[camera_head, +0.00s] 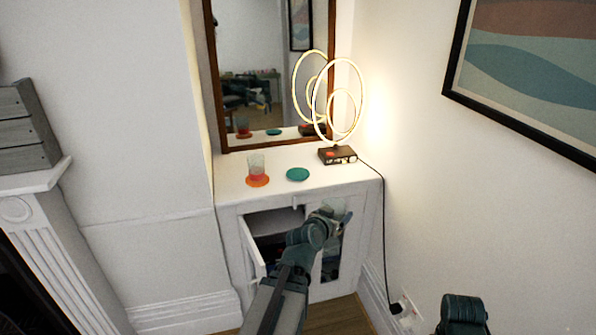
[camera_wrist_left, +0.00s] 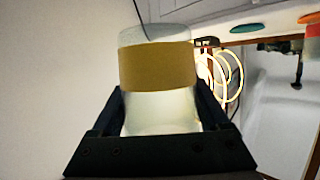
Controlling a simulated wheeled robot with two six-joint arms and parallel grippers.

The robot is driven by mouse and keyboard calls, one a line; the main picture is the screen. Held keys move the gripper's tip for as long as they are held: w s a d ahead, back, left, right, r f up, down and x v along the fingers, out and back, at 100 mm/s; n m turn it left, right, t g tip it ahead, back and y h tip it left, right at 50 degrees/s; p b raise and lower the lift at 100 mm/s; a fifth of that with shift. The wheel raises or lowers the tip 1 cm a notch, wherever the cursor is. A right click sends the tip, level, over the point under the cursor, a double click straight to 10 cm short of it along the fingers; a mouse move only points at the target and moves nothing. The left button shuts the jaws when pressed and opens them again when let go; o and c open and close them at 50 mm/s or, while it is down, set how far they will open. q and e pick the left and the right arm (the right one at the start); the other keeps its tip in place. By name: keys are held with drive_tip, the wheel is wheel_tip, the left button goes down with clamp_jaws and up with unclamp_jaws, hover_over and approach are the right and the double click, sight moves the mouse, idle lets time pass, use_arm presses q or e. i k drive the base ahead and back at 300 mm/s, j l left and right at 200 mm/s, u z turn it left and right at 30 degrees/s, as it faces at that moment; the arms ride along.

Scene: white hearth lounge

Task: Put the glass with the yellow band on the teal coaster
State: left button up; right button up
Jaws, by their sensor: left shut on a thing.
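My left gripper (camera_head: 338,213) is in front of the white cabinet, below its top and right of the open door. In the left wrist view its fingers (camera_wrist_left: 161,108) are shut on the glass with the yellow band (camera_wrist_left: 157,66), one on each side of the glass below the band. In the head view the held glass is small and its band is hard to make out. The teal coaster (camera_head: 298,174) lies bare on the cabinet top, above and left of the gripper in the picture. My right gripper is out of view.
Another glass (camera_head: 256,163) stands on an orange coaster (camera_head: 258,182), left of the teal one. A ring lamp (camera_head: 337,155) stands behind right, its cord running down the cabinet's right side. A mirror (camera_head: 270,75) hangs behind. The cabinet's left door (camera_head: 251,250) stands open.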

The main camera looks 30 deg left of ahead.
sight(298, 173)
drive_tip(key=i+j, duration=0.2)
drive_tip(key=j, duration=0.15)
drive_tip(key=i+j, duration=0.25)
drive_tip(key=j, duration=0.15)
drive_tip(key=i+j, duration=0.2)
drive_tip(key=j, duration=0.15)
